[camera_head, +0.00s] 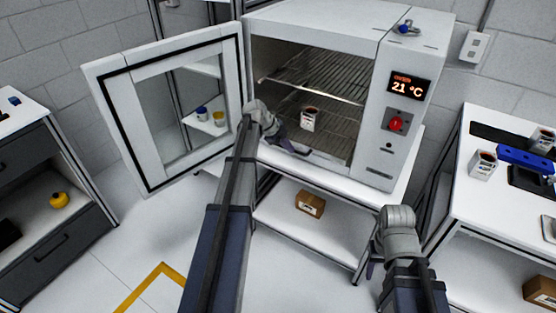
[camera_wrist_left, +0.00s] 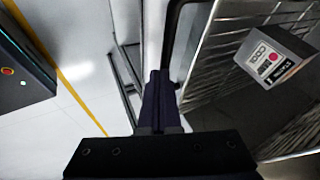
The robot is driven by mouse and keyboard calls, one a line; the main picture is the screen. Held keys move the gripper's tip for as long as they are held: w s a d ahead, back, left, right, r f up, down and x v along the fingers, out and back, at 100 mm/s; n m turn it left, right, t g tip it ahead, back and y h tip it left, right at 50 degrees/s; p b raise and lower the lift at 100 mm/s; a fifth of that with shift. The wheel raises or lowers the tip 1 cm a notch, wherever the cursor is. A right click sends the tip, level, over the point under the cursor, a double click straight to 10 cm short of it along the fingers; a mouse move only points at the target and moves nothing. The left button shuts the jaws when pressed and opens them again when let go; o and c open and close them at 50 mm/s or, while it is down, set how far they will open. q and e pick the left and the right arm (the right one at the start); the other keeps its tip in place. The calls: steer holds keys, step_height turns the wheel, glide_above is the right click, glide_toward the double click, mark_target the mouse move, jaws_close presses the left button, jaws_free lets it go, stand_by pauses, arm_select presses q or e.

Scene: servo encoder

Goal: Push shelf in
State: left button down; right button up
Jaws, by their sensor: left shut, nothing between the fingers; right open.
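The white oven (camera_head: 405,50) stands open, its glass door (camera_head: 118,120) swung out to the left. Inside are an upper wire shelf (camera_head: 320,80) and a lower wire shelf (camera_head: 340,128). A labelled container (camera_head: 309,119) stands on the lower shelf; it also shows in the left wrist view (camera_wrist_left: 272,58). My left gripper (camera_head: 300,150) is shut and empty at the oven mouth, by the front of the lower shelf; its fingers (camera_wrist_left: 158,85) show beside the wires. I cannot tell whether they touch. My right gripper (camera_head: 372,266) is open, low in front of the oven stand.
The oven stands on a white table (camera_head: 395,197) with a cardboard box (camera_head: 310,204) on its lower level. A bench (camera_head: 455,215) with containers and a blue item is at right. A drawer cabinet (camera_head: 60,235) stands at left. The floor between is clear.

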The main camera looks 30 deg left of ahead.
mark_target(307, 135)
arm_select(q)
steer(key=w, duration=0.8)
steer(key=w+d, duration=0.1)
steer(key=w, duration=0.3)
steer(key=shift+s, duration=0.1)
